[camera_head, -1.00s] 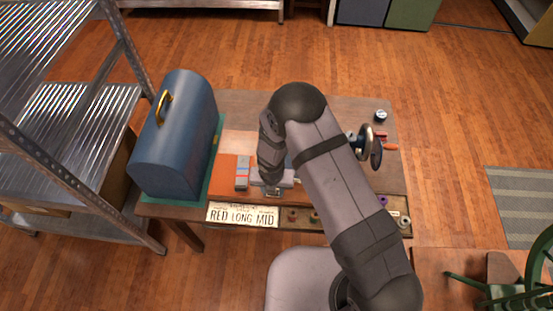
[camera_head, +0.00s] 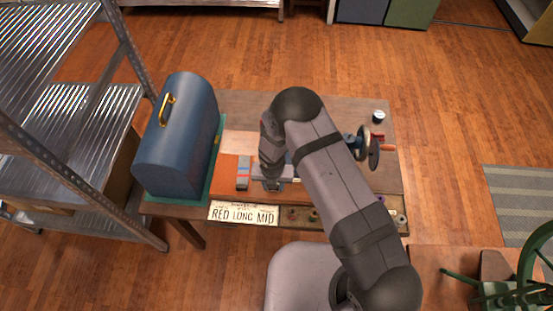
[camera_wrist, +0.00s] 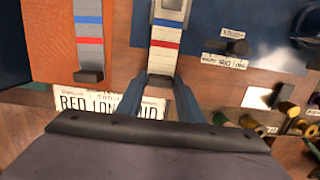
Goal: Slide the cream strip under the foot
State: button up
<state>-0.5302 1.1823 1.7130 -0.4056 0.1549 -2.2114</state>
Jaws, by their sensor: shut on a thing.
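The cream strip (camera_wrist: 165,48) with a blue and a red band lies lengthwise in the middle of the wrist view. Its far end meets the grey metal foot (camera_wrist: 170,8) at the top edge; whether it lies beneath the foot is unclear. My gripper (camera_wrist: 158,92) is shut on the strip's near end, by a dark block (camera_wrist: 160,80). In the head view my gripper (camera_head: 272,184) is low over the table's front, and my arm hides most of the machine. A similar grey strip (camera_wrist: 88,35) with blue and red bands lies apart to the left on an orange panel (camera_wrist: 50,35).
A sign reading RED LONG MID (camera_head: 243,214) is at the table's front edge. A blue domed case (camera_head: 178,140) stands left. A handwheel (camera_head: 370,145) is right of my arm. Several spools (camera_wrist: 288,108) and a labelled dark knob (camera_wrist: 237,47) are at right.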

jog(key=shift+w+f, duration=0.1)
dwell(0.7)
jog(key=o, duration=0.9)
jog(key=shift+s+r+b, duration=0.15)
jog(key=shift+r+b, duration=0.05)
jog(key=shift+r, duration=1)
jog(key=shift+s+r+b, duration=0.2)
jog(key=shift+r, duration=1.05)
jog(key=shift+s+r+b, duration=0.15)
jog(key=shift+r+b, duration=0.05)
jog(key=shift+r, duration=1)
